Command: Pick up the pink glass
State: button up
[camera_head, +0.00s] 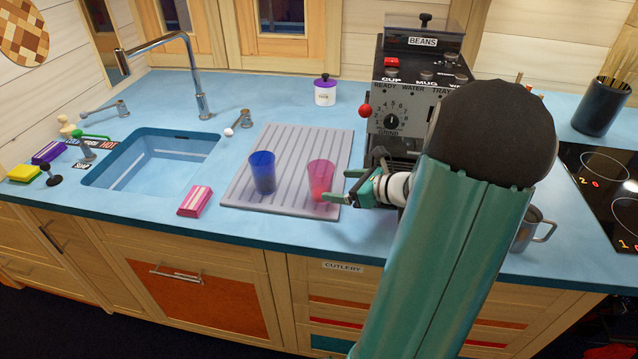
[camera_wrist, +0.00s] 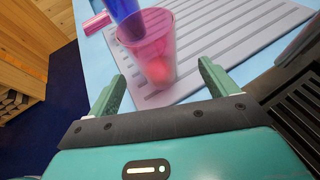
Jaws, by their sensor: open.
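The pink glass (camera_head: 321,178) is see-through and stands upright on the grey ribbed drying mat, near its right front edge. A blue glass (camera_head: 263,172) stands to its left on the same mat. My gripper (camera_head: 340,187) is open and close to the pink glass from the right. In the wrist view the pink glass (camera_wrist: 153,45) is just ahead of my gripper (camera_wrist: 160,82), roughly centred between the two green fingers. A round red spot shows through its lower part. The blue glass (camera_wrist: 124,18) shows behind it.
The grey drying mat (camera_head: 290,145) lies right of the sink (camera_head: 150,160). A pink sponge (camera_head: 195,201) lies near the counter's front edge. A coffee machine (camera_head: 405,105) stands behind my arm. A metal mug (camera_head: 533,230) is at the right. A white jar (camera_head: 325,91) stands at the back.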

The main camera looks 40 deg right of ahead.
aim_at(330, 185)
jog(key=shift+w+a+f, duration=0.1)
jog(key=shift+w+a, duration=0.15)
jog(key=shift+w, duration=0.1)
jog(key=shift+x, duration=3)
jog(key=shift+s+a, duration=0.1)
jog(key=shift+a, duration=0.05)
jog(key=c, duration=1.1)
jog(key=shift+c, duration=0.5)
